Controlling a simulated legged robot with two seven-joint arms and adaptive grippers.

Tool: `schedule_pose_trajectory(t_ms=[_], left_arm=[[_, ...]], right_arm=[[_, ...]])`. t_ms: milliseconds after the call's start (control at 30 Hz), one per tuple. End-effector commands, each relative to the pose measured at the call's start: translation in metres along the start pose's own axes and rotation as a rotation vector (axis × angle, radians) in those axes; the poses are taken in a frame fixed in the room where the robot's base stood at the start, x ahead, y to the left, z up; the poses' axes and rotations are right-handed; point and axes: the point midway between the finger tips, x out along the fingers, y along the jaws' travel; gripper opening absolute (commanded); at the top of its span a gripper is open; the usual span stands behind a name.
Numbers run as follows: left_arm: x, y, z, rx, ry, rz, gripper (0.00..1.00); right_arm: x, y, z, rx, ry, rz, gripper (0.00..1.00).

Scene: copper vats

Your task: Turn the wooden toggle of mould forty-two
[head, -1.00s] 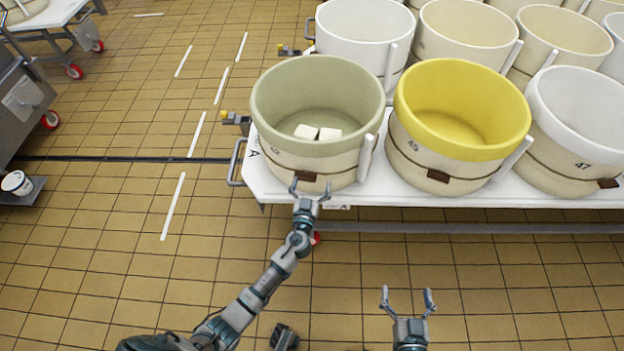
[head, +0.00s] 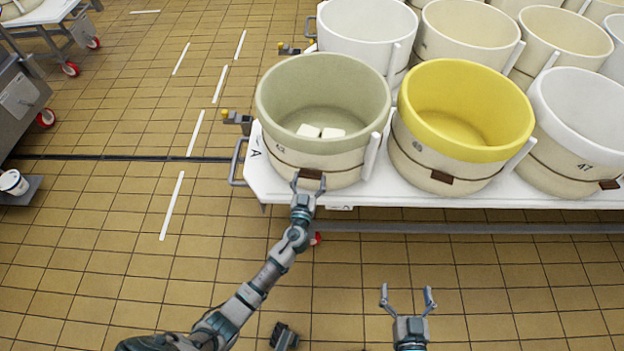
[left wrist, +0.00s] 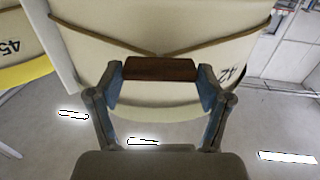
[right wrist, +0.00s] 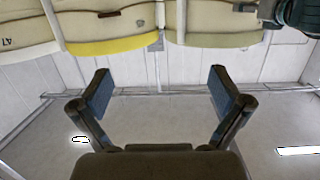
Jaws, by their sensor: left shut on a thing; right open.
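Mould forty-two (head: 320,105) is the cream tub with a grey-green rim at the left front corner of the white table. Its number 42 shows in the left wrist view (left wrist: 190,95). Its dark wooden toggle (left wrist: 160,69) lies level across the tub's front, on the cord. My left gripper (head: 309,180) is at the toggle, with one finger at each end of it, shut on it. The toggle also shows in the head view (head: 312,174). My right gripper (head: 408,297) is open and empty, low in front of the table; it also shows in the right wrist view (right wrist: 160,95).
A yellow-rimmed mould 45 (head: 465,110) and a white-rimmed mould 47 (head: 580,130) stand to the right on the white table (head: 400,192). Two white blocks (head: 320,131) lie inside mould forty-two. A metal handle (head: 238,162) juts from the table's left end. The tiled floor in front is clear.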

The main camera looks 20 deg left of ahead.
Motion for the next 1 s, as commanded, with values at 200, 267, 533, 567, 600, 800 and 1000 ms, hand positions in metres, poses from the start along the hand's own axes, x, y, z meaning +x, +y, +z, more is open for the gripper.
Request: schedule_pose_trajectory(t_ms=[200,267,533,567,600,800,1000], left_arm=[[0.001,0.003,-0.002,0.068,0.004,-0.006,0.43],[0.0,0.004,-0.002,0.102,0.003,-0.006,0.43],[0.0,0.008,-0.001,0.319,0.002,-0.004,0.43],[0.0,0.007,-0.001,0.347,0.002,-0.004,0.43],[0.0,0.006,-0.001,0.383,0.002,-0.004,0.43],[0.0,0.004,-0.001,0.57,0.003,-0.003,0.43],[0.0,0.005,-0.001,0.765,0.001,-0.006,0.43]], right_arm=[[0.001,-0.008,-0.004,0.025,0.032,-0.007,1.0],[0.002,-0.008,-0.007,0.029,0.059,-0.006,1.0],[0.001,-0.007,-0.023,0.03,0.172,-0.011,1.0],[0.001,-0.008,-0.025,0.029,0.183,-0.011,1.0],[0.001,-0.009,-0.027,0.028,0.195,-0.011,1.0],[0.001,-0.013,-0.035,0.025,0.241,-0.013,1.0],[0.001,-0.011,-0.037,0.03,0.256,-0.014,1.0]])
